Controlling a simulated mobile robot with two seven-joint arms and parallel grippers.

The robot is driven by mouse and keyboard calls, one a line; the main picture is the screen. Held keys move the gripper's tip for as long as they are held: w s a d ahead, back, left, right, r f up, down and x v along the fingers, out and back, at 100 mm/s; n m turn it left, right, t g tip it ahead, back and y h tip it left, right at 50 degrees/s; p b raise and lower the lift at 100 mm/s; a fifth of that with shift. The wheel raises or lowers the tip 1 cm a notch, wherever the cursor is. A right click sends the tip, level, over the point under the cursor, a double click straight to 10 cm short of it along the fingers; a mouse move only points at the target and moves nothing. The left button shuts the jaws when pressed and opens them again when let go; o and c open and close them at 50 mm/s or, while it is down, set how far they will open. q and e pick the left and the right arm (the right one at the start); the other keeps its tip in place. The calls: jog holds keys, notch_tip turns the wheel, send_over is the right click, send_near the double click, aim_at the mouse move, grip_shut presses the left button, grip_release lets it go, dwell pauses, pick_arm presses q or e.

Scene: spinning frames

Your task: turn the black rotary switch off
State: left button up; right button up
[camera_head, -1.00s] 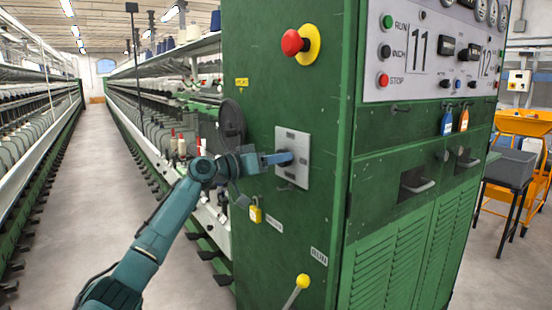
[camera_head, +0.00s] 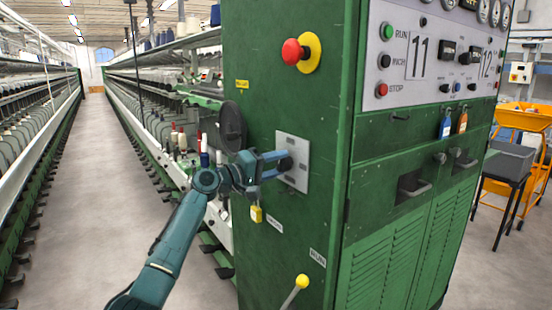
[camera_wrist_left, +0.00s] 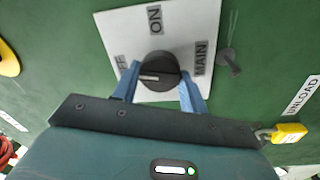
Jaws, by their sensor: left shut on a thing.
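The black rotary switch (camera_wrist_left: 160,70) is a round knob on a pale square plate (camera_wrist_left: 188,22), fixed to the green cabinet's side. In the head view the plate (camera_head: 298,148) shows behind my left gripper (camera_head: 284,163). In the left wrist view the plate reads "ON" at the top, "MAIN" at the right and a partly hidden label ending in "FF" at the left. The knob's white line lies toward the left, on the "FF" side. My left gripper (camera_wrist_left: 160,84) is shut on the knob, one blue finger on each side. My right gripper is not in view.
A red mushroom button (camera_head: 294,52) sits above the plate. A yellow padlock (camera_head: 256,213) hangs below left, and a yellow-knobbed lever (camera_head: 301,282) sticks out lower down. A dark wheel (camera_head: 231,127) stands left of the cabinet. The aisle floor (camera_head: 100,190) is clear.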

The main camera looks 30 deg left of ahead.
pick_arm(q)
jog(key=shift+r+n+p, duration=0.15)
jog(key=shift+n+p, duration=0.2)
jog(key=shift+n, duration=0.35)
jog(key=shift+n+p, duration=0.35)
jog(key=shift+n, duration=0.15)
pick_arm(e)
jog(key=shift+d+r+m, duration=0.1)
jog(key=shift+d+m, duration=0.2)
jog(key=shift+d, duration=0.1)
pick_arm(q)
jog(key=o, duration=1)
jog(key=shift+c, duration=0.2)
jog(key=shift+f, duration=0.2)
jog(key=shift+s+a, duration=0.15)
jog(key=shift+s, duration=0.15)
jog(key=r+b+v, duration=0.1)
jog(key=b+v, duration=0.2)
jog(key=v, duration=0.9)
jog(key=shift+s+f, duration=0.3)
jog(key=shift+f, duration=0.05)
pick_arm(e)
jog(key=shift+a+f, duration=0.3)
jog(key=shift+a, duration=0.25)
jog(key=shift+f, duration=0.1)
